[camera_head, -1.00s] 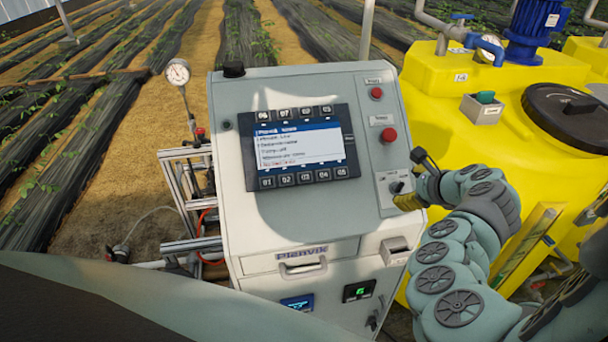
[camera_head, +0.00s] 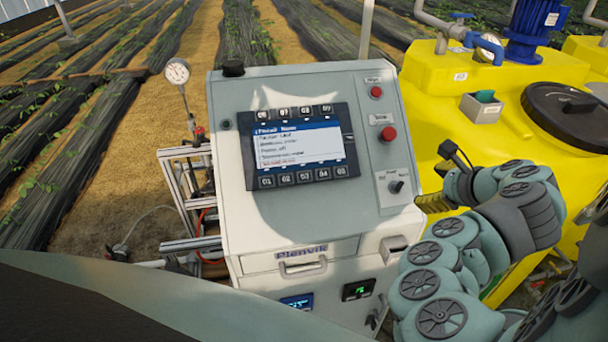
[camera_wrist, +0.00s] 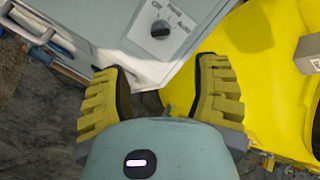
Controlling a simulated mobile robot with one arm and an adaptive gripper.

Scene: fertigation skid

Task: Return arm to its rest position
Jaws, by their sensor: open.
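My gripper (camera_wrist: 160,92) is open and empty in the wrist view, its two yellow ribbed fingers spread apart. In the head view my gripper (camera_head: 428,203) is to the right of the grey control cabinet (camera_head: 228,180), apart from the selector knob (camera_head: 396,186). The knob also shows in the wrist view (camera_wrist: 160,28), beyond the fingertips. My arm reaches in from the lower right, in front of the yellow tank (camera_head: 425,115).
The cabinet carries a lit screen (camera_head: 298,145), two red buttons, one of them the larger button (camera_head: 388,133), and a drawer handle (camera_head: 302,266). A pressure gauge (camera_head: 177,71) stands at left. A grey box (camera_head: 482,106) and a black lid (camera_head: 573,112) are on the tank.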

